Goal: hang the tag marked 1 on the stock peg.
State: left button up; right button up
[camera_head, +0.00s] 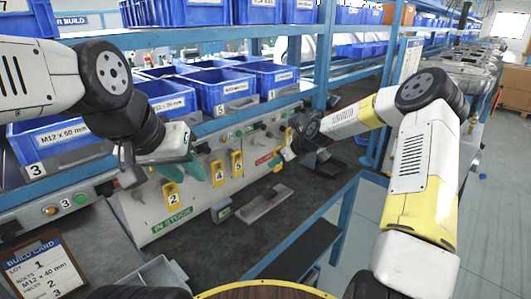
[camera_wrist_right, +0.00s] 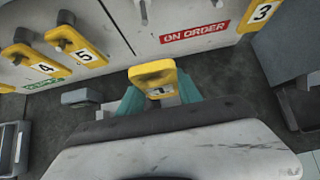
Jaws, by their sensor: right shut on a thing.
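The yellow tag marked 1 (camera_wrist_right: 153,73) is held between the teal fingers of my right gripper (camera_wrist_right: 160,97) in the right wrist view, off the board below the red ON ORDER label (camera_wrist_right: 195,32). In the head view my right gripper (camera_head: 280,161) is at the board's right end; the tag is hard to make out there.
Tag 3 (camera_wrist_right: 262,12) hangs right of the ON ORDER label. Blue bins (camera_head: 225,88) stand on the shelf above. A build card (camera_head: 45,265) lies at lower left. A grey block (camera_head: 266,203) lies on the dark bench.

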jog(key=s+d, duration=0.6)
jog(key=shift+r, duration=0.4)
jog(key=shift+s+d, duration=0.1)
jog(key=shift+d, duration=0.05)
jog(key=s+d, duration=0.5)
dwell(1.1)
jog(key=shift+s, duration=0.1)
dwell(0.9)
